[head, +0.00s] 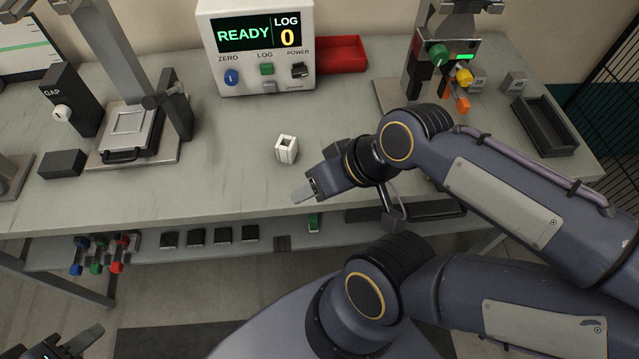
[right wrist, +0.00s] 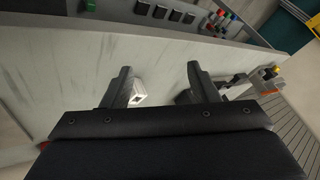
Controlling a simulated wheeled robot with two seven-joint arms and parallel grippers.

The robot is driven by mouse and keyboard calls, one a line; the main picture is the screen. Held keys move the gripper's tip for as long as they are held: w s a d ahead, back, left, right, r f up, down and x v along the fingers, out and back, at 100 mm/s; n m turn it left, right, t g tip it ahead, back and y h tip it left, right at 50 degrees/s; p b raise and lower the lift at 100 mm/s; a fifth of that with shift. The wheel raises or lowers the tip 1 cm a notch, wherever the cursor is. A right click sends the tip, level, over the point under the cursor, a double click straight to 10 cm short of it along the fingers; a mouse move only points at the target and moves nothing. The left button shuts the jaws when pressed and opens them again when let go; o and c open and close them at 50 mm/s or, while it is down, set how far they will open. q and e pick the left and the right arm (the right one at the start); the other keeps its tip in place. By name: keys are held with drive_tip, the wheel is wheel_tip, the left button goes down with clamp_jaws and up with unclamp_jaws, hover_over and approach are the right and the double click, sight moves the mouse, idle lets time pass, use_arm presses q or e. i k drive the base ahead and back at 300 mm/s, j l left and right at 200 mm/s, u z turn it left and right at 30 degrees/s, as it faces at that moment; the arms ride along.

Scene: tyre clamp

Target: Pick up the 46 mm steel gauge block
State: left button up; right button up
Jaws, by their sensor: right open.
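Two small grey steel blocks with dark markings stand at the back right of the bench in the head view, one nearer block (head: 478,84) beside the coloured knobs and another (head: 515,83) further right. Their markings are too small to read surely, so I cannot tell which is 46 mm. My right gripper (head: 309,190) is open and empty near the bench's front edge, well left of both blocks. Its two spread fingers show in the right wrist view (right wrist: 160,88). My left gripper (head: 72,346) is partly cut off at the bottom left corner, away from the bench.
A hollow white block (head: 286,150) stands just behind my right gripper; it also shows in the right wrist view (right wrist: 138,99). The bench's centre left is clear.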

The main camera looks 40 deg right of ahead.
sight(514, 83)
drive_tip(key=z, duration=2.5)
drive_tip(key=k+j+u, duration=0.2)
drive_tip(key=k, duration=0.45)
drive_tip(key=u, duration=0.45)
drive_tip(key=l+u, duration=0.1)
drive_tip(key=u, duration=0.35)
drive_tip(key=l+u, duration=0.1)
drive_tip(key=u, duration=0.85)
drive_tip(key=l+u, duration=0.1)
drive_tip(key=u, duration=0.35)
drive_tip(key=k+l, duration=0.1)
drive_tip(key=l, duration=0.8)
drive_tip(key=k+l+u, duration=0.1)
drive_tip(key=l, duration=0.35)
drive_tip(key=k+l, duration=0.15)
drive_tip(key=l, duration=0.3)
drive_tip(key=k+l+u, duration=0.1)
drive_tip(key=l, duration=0.35)
drive_tip(key=k+l, duration=0.15)
drive_tip(key=l, duration=0.25)
drive_tip(key=k+l, duration=0.1)
drive_tip(key=l, duration=0.35)
drive_tip(key=k+l+u, duration=0.1)
drive_tip(key=l, duration=0.35)
